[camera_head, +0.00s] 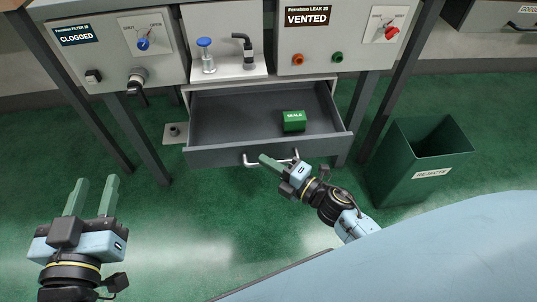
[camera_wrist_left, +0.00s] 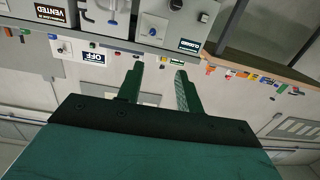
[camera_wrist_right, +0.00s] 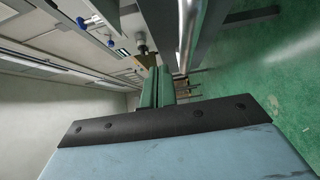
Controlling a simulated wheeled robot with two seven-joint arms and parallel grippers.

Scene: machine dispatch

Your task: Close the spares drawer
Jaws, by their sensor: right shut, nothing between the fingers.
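The grey spares drawer (camera_head: 215,157) stands pulled out below the bench in the head view. A green box labelled SEALS (camera_head: 293,121) lies inside it, toward the right. A metal bar handle (camera_head: 251,161) runs across the drawer front. My right gripper (camera_head: 265,159) is shut and empty, its fingertips at the handle; I cannot tell whether they touch it. In the right wrist view the closed fingers (camera_wrist_right: 158,88) point along a shiny metal bar (camera_wrist_right: 186,35). My left gripper (camera_head: 92,184) is open and empty at the lower left, away from the drawer; its spread fingers (camera_wrist_left: 158,83) show in the left wrist view.
Panels labelled CLOGGED (camera_head: 85,45) and VENTED (camera_head: 310,40) sit on the bench above, with a valve stand (camera_head: 222,60) between them. A green REJECTS bin (camera_head: 405,165) stands on the floor to the right of the drawer. The green floor before the drawer is clear.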

